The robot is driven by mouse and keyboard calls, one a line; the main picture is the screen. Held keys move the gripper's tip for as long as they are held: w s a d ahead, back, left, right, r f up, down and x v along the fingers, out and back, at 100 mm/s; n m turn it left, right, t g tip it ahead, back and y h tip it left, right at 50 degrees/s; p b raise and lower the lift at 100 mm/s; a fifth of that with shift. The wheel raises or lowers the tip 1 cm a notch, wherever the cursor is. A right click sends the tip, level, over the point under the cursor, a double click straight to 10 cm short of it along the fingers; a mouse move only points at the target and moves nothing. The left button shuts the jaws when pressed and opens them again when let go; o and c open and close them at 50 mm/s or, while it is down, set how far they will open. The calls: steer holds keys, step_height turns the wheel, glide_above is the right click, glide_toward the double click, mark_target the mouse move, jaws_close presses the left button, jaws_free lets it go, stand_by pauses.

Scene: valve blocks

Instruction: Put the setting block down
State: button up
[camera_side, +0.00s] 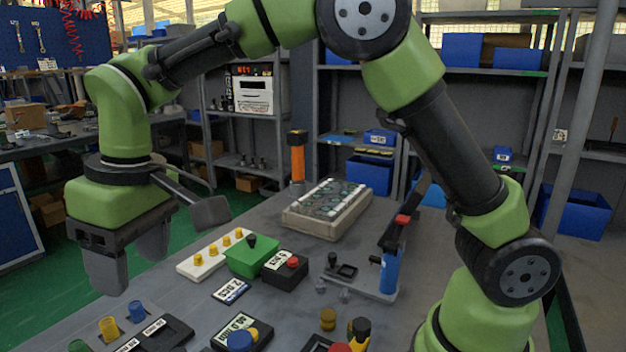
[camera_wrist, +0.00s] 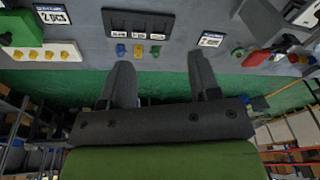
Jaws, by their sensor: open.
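My gripper (camera_side: 131,268) hangs in the air at the left of the side view, beyond the table's left edge. Its two fingers are apart with nothing between them; in the wrist view the open gripper (camera_wrist: 161,72) is also empty. A green block (camera_side: 250,257) with a black knob stands on the table, touching or close to a black block (camera_side: 285,272) with a red knob and a white label. I cannot tell which block is the setting block. The green block also shows at the wrist view's upper left (camera_wrist: 20,30).
A white strip (camera_side: 205,263) with yellow pegs lies beside the green block. A labelled black tray (camera_side: 165,335) and coloured pegs (camera_side: 108,327) are at the front. A grey tray (camera_side: 310,222) and a blue-handled stand (camera_side: 389,270) occupy the back and right. Bare table (camera_side: 190,300) shows between.

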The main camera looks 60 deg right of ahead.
steer(key=s+d+r+m+t, duration=0.2)
steer(key=s+d+r, duration=0.2)
steer(key=d+r, duration=0.2)
steer(key=s+d+m+t, duration=0.2)
steer(key=s+d+m, duration=0.1)
steer(key=s, duration=0.4)
steer(key=s+d+r+m+t, duration=0.1)
steer(key=s+d+m, duration=0.2)
steer(key=s+d, duration=0.3)
steer(key=shift+s+d+t+y, duration=0.2)
steer(key=shift+s+t+y, duration=0.15)
steer(key=shift+s, duration=0.6)
